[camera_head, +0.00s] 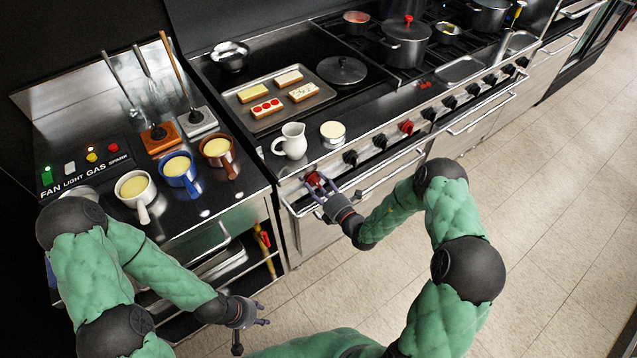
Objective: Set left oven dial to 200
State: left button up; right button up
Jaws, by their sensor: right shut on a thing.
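The left oven dial (313,178) is a red knob at the left end of the dial row on the stove front. My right gripper (317,187) is shut on this dial from the front. Its fingers partly hide the dial, and the marks around it are too small to read. My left gripper (254,325) is low in front of the left counter, empty, with its fingers apart.
Several black dials and another red dial (406,127) run along the stove front above the oven rail (374,188). A white jug (291,141) and a cup (332,133) stand just above the held dial. Pans of yellow food crowd the left counter. The floor is clear.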

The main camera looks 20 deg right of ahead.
jog(key=n+p, duration=0.1)
jog(key=n, duration=0.4)
jog(key=shift+n+p, duration=0.3)
jog(key=shift+p, duration=0.05)
jog(key=n+p, duration=0.1)
jog(key=n, duration=1)
jog(key=shift+n+p, duration=0.4)
jog(key=n, duration=0.5)
jog(key=shift+n, duration=0.3)
jog(key=o, duration=1.2)
